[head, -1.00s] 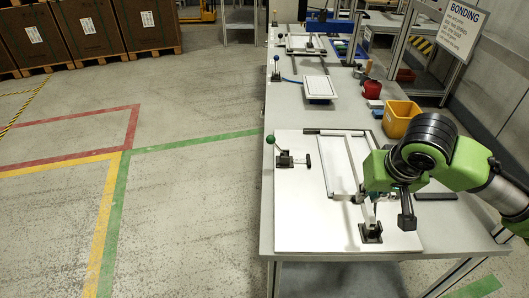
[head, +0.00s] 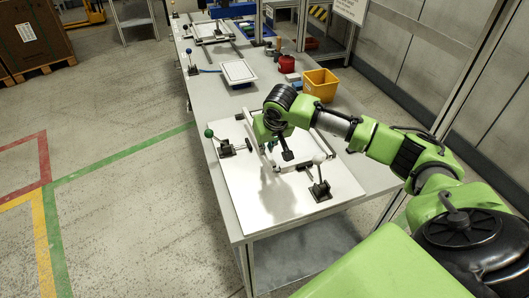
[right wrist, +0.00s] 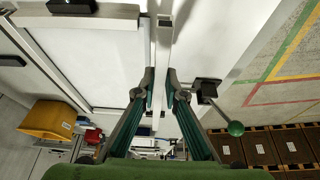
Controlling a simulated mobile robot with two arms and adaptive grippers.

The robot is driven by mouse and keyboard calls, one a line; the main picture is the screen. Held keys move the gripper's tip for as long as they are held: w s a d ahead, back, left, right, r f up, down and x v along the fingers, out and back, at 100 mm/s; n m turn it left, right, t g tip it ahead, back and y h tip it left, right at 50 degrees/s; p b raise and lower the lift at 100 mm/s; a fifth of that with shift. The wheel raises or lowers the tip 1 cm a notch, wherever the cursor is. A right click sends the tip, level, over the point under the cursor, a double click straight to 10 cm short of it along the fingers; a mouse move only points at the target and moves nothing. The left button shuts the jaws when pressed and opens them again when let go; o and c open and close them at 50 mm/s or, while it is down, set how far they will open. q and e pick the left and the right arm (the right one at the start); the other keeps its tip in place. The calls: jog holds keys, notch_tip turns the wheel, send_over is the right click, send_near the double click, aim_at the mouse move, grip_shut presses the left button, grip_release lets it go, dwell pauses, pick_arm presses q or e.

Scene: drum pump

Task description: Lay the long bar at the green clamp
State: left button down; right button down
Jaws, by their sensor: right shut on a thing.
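The long bar (right wrist: 162,50) is a pale, narrow bar running up the middle of the right wrist view. My right gripper (right wrist: 160,88) is shut on it, one teal finger on each side. In the head view the same gripper (head: 268,145) is low over the white board (head: 260,205), close to the right of the green clamp (head: 230,148). The green clamp has a dark base and a green ball knob; it also shows in the right wrist view (right wrist: 207,86), beside the bar. I cannot tell whether bar and board touch. My left gripper is not in view.
Other pale frame bars (head: 307,163) lie right of the gripper. A yellow bin (head: 320,84), a red container (head: 286,63) and a white panel (head: 238,72) are farther back.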

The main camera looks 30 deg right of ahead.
aim_at(266, 162)
jog(key=shift+w+d+f, duration=0.2)
jog(key=shift+w+f, duration=0.25)
jog(key=shift+f, duration=0.1)
notch_tip(266, 162, down, 3)
jog(key=shift+w+r+p, duration=0.1)
jog(key=shift+w+p, duration=0.05)
jog(key=shift+p, duration=0.6)
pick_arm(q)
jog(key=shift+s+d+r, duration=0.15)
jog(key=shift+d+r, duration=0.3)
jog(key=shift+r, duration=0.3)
pick_arm(e)
jog(key=shift+f, duration=0.4)
jog(key=shift+f, duration=0.15)
jog(key=c, duration=2.1)
grip_release()
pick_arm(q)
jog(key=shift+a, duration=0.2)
pick_arm(e)
jog(key=shift+d, duration=0.1)
jog(key=shift+r, duration=0.25)
pick_arm(q)
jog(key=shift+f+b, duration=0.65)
jog(key=shift+b, duration=0.05)
pick_arm(e)
jog(key=v, duration=1.2)
